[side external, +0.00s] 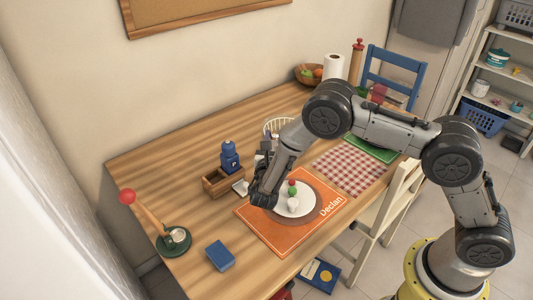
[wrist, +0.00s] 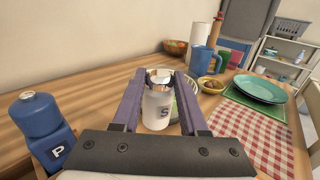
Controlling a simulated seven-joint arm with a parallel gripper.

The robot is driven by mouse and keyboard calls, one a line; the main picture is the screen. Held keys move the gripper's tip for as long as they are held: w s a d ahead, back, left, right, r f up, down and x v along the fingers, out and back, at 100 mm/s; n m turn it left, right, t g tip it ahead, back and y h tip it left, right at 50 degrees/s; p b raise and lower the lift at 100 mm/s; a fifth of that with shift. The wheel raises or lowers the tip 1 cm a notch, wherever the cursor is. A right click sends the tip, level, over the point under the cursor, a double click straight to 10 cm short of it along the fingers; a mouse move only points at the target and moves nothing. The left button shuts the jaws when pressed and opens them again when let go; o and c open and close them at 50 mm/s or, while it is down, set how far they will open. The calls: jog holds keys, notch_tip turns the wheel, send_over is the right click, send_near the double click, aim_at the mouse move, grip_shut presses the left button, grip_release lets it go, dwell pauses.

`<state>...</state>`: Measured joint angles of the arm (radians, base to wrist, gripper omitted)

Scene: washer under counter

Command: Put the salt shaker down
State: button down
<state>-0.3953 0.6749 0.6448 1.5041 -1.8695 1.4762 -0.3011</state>
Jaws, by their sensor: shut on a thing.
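The salt shaker (wrist: 157,108) is white with a silver top and a dark letter S, and stands upright between my fingers in the wrist view. My gripper (wrist: 160,84) is shut on it near its top. In the side view my gripper (side external: 267,150) is low over the table, just right of the wooden caddy (side external: 213,187). My arm largely hides the shaker there, and I cannot tell whether its base touches the table. The blue pepper mill (side external: 230,158) stands in the caddy; it also shows close at left in the wrist view (wrist: 37,115).
An orange placemat (side external: 252,225) with a plate (side external: 306,211) lies in front of my gripper. A checkered cloth (side external: 349,170) lies right. A red-topped stand (side external: 175,240) and blue box (side external: 220,256) are front left.

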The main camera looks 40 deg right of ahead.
jog(key=shift+w+f, duration=0.8)
jog(key=shift+f, duration=0.7)
jog(key=shift+w+f, duration=0.8)
jog(key=shift+f, duration=0.65)
jog(key=shift+w+f, duration=0.8)
jog(key=shift+f, duration=0.7)
jog(key=shift+f, duration=0.1)
jog(key=shift+c, duration=2.2)
grip_release()
jog(key=v, duration=1.2)
